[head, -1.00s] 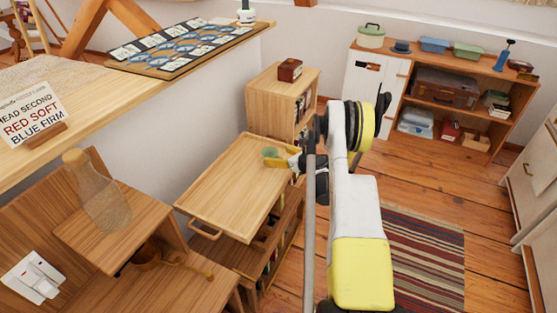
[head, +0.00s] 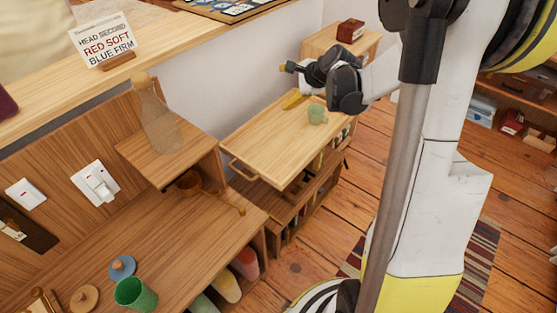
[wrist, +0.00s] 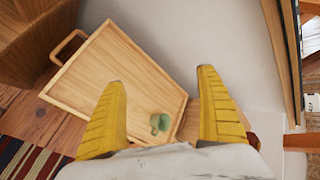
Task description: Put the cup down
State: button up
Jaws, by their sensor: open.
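A small pale green cup (head: 317,115) stands on the far part of the wooden trolley top (head: 262,135). My gripper (head: 289,84) is open and empty, above and behind the cup in the head view, apart from it. In the wrist view, the cup (wrist: 160,122) shows between the spread yellow fingers of my gripper (wrist: 161,76), down near the palm. The trolley top (wrist: 110,60) lies beneath, and its contact with the cup's base is partly hidden there.
A bench with a glass bottle (head: 160,120), a brown cup (head: 188,182) and a darker green cup (head: 135,293) stands at left. A white wall runs behind the trolley. A cabinet with a red-brown box (head: 350,30) stands beyond it. The trolley's near half is bare.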

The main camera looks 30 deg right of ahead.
jog(key=s+a+r+n+g, duration=0.1)
jog(key=s+a+r+n, duration=0.2)
jog(key=s+a+n, duration=0.3)
jog(key=s+a+r+n+g, duration=0.1)
jog(key=s+a+r+n, duration=0.3)
jog(key=s+a, duration=0.45)
jog(key=s+a+f+n+h, duration=0.1)
jog(key=s+n, duration=0.4)
jog(key=s, duration=0.2)
jog(key=s+a+f+n+h, duration=0.1)
jog(key=s+a+n, duration=0.1)
jog(key=s+n, duration=0.3)
jog(key=s, duration=0.3)
jog(key=shift+a+g, duration=0.3)
